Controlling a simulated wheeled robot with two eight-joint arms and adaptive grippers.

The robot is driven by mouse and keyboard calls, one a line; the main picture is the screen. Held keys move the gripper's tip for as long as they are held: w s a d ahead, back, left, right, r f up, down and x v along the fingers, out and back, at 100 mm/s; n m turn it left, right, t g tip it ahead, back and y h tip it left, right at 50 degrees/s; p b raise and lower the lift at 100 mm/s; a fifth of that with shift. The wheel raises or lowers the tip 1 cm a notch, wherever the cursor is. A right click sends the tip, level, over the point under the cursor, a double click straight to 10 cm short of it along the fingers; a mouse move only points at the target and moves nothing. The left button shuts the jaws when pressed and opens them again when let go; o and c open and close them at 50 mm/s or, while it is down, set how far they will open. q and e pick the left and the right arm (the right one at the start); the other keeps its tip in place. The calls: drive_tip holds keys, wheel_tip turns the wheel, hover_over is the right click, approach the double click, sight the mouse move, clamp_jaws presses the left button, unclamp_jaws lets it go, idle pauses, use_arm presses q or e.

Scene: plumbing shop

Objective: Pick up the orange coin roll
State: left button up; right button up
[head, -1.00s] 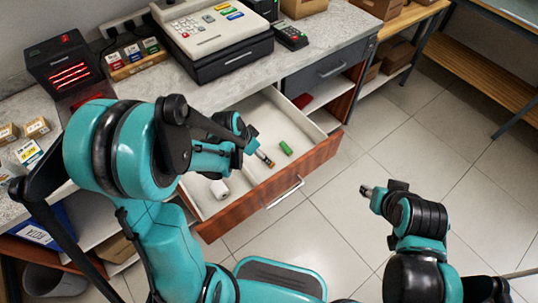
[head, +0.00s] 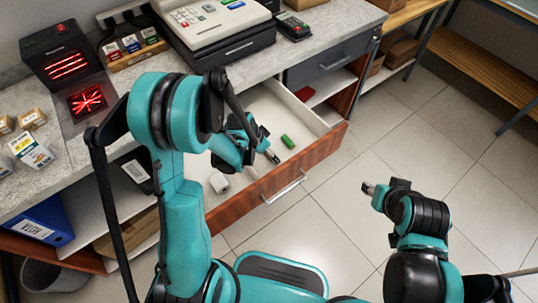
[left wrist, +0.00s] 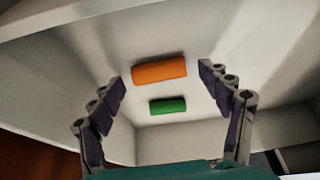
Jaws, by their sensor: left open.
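The orange coin roll (left wrist: 159,71) lies on the drawer floor in the left wrist view, framed between the fingers of my left gripper (left wrist: 160,78). It is hidden in the head view. A green roll (left wrist: 168,105) lies close beside it and also shows in the head view (head: 288,142). My left gripper (head: 271,156) is open and empty, reaching into the open drawer (head: 275,179). My right gripper (head: 368,188) is over the floor, away from the drawer; its opening is too small to tell.
The drawer's wooden front and walls surround the left gripper. The counter above carries a cash register (head: 222,30), a card terminal (head: 292,25) and a black scanner box (head: 62,58). The tiled floor at right is clear.

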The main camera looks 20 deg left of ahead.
use_arm(q)
drive_tip(key=c, duration=1.4)
drive_tip(key=shift+o, duration=0.2)
drive_tip(key=shift+r, duration=0.15)
